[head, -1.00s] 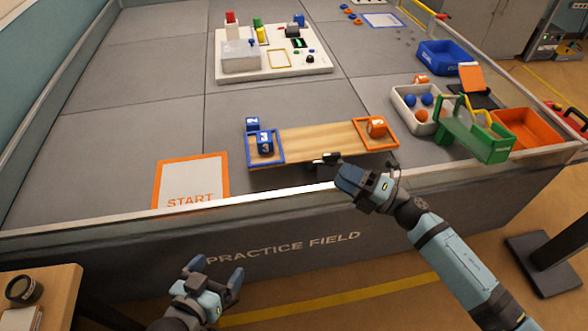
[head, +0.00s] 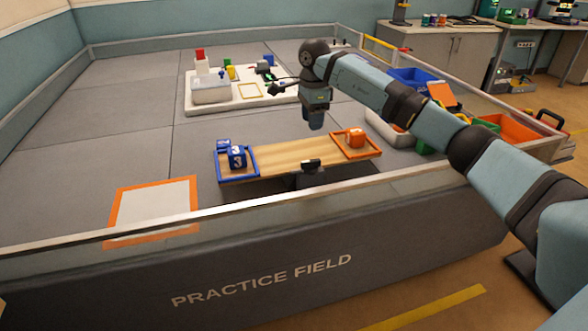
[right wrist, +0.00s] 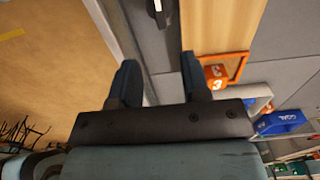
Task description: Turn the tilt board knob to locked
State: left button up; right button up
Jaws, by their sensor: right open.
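The tilt board (head: 290,157) is a wooden plank with a blue frame (head: 222,180) at its left end and an orange frame (head: 373,154) at its right end. Its black knob (head: 311,164) is on the near long side; the knob also shows at the top of the right wrist view (right wrist: 157,8), ahead of the fingers. My right gripper (head: 316,122) points down above the board, apart from the knob. In the right wrist view its fingers (right wrist: 160,80) are spread and empty. My left gripper is out of view.
Blue number cubes (head: 237,157) sit in the blue frame and an orange cube (head: 356,138) in the orange one. The field's front wall (head: 260,204) runs close before the board. A white panel (head: 205,107) stands behind; a blue bin (head: 408,80) is at right.

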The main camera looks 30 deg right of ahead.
jog(key=b, duration=0.2)
send_over(311, 160)
notch_tip(311, 160, down, 8)
jog(key=shift+s+a+f, duration=0.1)
jog(key=shift+f, duration=0.1)
notch_tip(311, 160, down, 4)
jog(key=shift+b, duration=0.65)
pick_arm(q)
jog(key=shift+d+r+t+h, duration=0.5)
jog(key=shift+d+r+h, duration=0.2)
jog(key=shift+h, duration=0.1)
pick_arm(e)
jog(key=shift+f, duration=0.6)
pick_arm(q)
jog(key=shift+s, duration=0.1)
pick_arm(e)
jog(key=shift+c, duration=0.4)
grip_shut()
